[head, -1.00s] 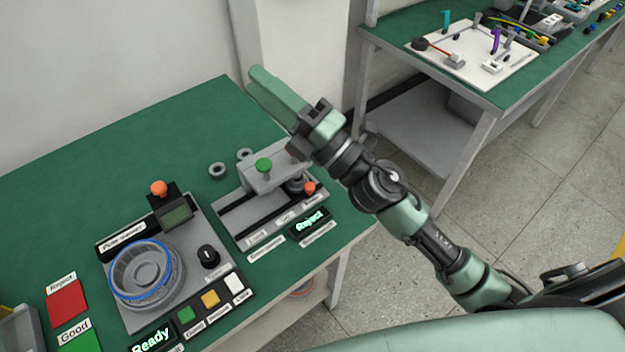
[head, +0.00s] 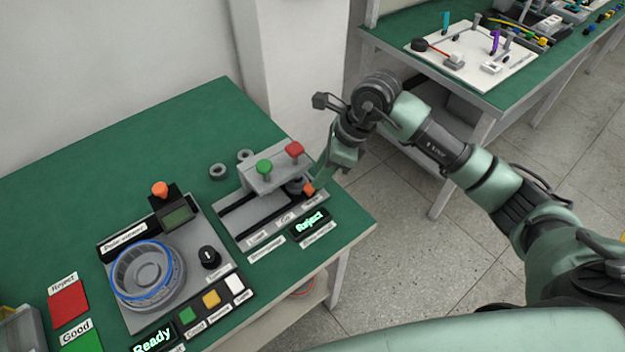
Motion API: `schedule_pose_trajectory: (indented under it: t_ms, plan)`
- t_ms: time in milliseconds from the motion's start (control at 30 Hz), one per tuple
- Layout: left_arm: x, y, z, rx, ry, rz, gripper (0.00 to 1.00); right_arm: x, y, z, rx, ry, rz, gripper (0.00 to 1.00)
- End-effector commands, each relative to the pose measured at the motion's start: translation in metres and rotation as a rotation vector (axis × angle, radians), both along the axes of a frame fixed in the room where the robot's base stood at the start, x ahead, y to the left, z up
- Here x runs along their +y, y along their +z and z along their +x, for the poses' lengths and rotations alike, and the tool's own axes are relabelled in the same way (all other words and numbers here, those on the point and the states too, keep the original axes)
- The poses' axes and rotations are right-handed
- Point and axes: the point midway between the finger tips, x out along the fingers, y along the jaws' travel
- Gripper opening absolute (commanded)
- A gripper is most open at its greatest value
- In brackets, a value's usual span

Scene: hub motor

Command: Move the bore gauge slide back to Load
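The bore gauge (head: 240,222) is a grey fixture with a dark rail, near the table's right edge. A green knob (head: 264,167) and a red knob (head: 294,150) stand on its raised grey block. The slide, with a dark round part and an orange knob (head: 308,188), is at the rail's right end, away from the label at the left end. My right gripper (head: 319,180) points down just right of the orange knob; whether it touches it I cannot tell. The fingers are seen edge-on and their opening is unclear. My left gripper is out of view.
The gauge's display (head: 310,223) glows "Reject". Two dark rings (head: 218,172) lie behind the gauge. A pole tester with a blue-rimmed hub (head: 148,272) stands to the left, near red (head: 69,305) and green pads. Floor lies open beyond the table's right edge.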

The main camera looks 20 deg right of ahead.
Motion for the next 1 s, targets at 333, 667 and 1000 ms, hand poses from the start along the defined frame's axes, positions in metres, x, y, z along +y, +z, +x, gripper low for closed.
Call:
schedule_pose_trajectory:
  t_ms: [333, 667, 1000]
  plan:
    - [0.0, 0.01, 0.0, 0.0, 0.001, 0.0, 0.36, 0.017, -0.042, 0.007, 0.001, 0.0, 0.004, 0.33]
    - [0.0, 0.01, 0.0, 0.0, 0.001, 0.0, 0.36, 0.018, -0.046, 0.008, 0.0, 0.0, 0.003, 0.33]
    - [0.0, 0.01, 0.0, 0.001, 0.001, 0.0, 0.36, 0.018, -0.046, 0.008, -0.001, 0.0, 0.004, 0.0]
